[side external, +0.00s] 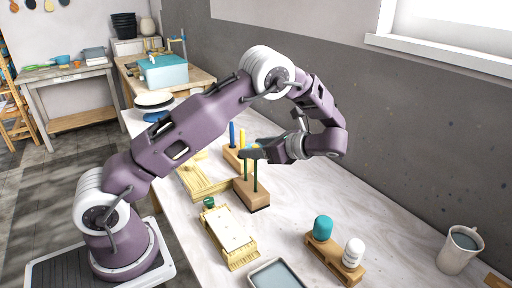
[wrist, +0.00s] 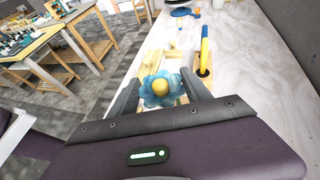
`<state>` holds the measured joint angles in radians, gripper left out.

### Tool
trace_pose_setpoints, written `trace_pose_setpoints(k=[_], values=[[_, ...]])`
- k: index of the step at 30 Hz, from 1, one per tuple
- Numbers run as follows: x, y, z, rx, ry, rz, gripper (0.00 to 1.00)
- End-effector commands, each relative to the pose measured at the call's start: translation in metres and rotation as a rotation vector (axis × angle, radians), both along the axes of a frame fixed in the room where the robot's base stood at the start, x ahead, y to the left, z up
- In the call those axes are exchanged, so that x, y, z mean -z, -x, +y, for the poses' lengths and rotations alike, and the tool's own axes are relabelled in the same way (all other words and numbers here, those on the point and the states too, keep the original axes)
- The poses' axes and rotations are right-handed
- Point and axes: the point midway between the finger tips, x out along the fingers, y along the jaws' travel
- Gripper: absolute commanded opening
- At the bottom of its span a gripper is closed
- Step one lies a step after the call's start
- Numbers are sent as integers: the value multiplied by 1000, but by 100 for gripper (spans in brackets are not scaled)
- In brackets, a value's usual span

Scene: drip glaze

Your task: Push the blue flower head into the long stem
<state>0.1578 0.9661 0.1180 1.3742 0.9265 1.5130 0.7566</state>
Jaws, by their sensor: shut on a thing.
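The blue flower head (wrist: 160,90), with a yellow centre, is between the two fingers of my gripper (wrist: 158,92) in the wrist view. The fingers are shut on it. In the side view my gripper (side external: 262,151) reaches left at the top of the green stems, and the flower head is small and hard to make out there. The green stems (side external: 255,177) stand upright in a wooden block (side external: 252,195). Their tops are at the height of the fingers. I cannot tell whether the head touches a stem, or which stem is longer.
Behind stands another wooden block (side external: 231,158) with a blue and a yellow upright stick. A wooden tray (side external: 229,233), a holder with teal and white knobs (side external: 335,259), a grey-blue dish (side external: 276,275) and a mug (side external: 459,250) are nearer. The right of the table is mostly clear.

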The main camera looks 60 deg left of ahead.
Motion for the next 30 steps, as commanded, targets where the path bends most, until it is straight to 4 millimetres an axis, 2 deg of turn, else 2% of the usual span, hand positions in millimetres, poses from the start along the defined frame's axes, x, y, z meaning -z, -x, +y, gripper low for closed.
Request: trace_pose_setpoints(k=[30], values=[[16,0,0,0,0,0,0]])
